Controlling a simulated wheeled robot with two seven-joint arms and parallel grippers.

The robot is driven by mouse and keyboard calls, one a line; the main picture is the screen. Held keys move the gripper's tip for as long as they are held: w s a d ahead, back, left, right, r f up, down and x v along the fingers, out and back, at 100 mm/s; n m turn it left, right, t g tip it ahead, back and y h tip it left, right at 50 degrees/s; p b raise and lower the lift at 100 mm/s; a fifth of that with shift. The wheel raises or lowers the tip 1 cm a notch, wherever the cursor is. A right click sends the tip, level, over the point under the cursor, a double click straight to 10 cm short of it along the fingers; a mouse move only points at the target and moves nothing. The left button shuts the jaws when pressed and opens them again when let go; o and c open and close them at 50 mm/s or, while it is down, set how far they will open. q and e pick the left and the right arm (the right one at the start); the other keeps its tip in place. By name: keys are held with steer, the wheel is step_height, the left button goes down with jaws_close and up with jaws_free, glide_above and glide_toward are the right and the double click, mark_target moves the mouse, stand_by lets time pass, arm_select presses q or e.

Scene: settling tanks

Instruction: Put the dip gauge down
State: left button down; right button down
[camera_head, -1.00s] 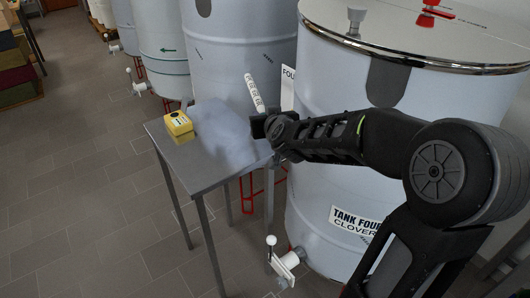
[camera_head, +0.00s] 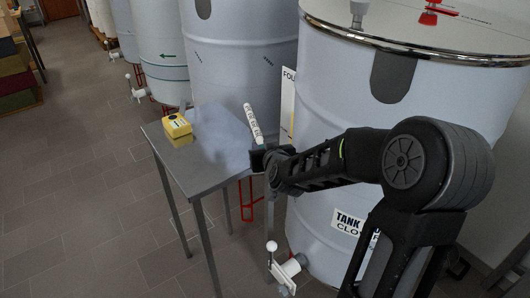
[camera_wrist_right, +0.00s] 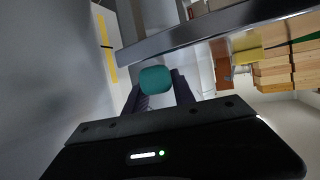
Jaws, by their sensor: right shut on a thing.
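The dip gauge (camera_head: 252,122) is a white stick with dark marks, tilted, with its upper end leaning left in the head view. My right gripper (camera_head: 260,158) is shut on its lower part, beside the right edge of the small grey metal table (camera_head: 205,178). In the right wrist view the gauge's round teal end (camera_wrist_right: 155,80) shows between the two fingers (camera_wrist_right: 158,92). The table's edge (camera_wrist_right: 200,32) runs just beyond it. The gauge appears apart from the tabletop, but the exact gap is hard to tell. My left gripper is out of view.
A yellow box (camera_head: 177,127) stands at the table's far left corner. The rest of the tabletop is bare. A large white tank (camera_head: 335,110) stands right behind my right arm, with a tap (camera_head: 287,268) low down. More tanks (camera_head: 240,55) stand behind the table.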

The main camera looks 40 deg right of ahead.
steer(key=shift+s+d+f, duration=0.15)
steer(key=shift+f, duration=0.35)
steer(key=shift+f, duration=0.15)
steer(key=c, duration=1.1)
jaws_free()
steer(key=shift+o, duration=0.2)
steer(key=shift+r, duration=0.2)
steer(key=shift+r, duration=0.2)
steer(key=b+v, duration=0.5)
steer(key=v, duration=0.7)
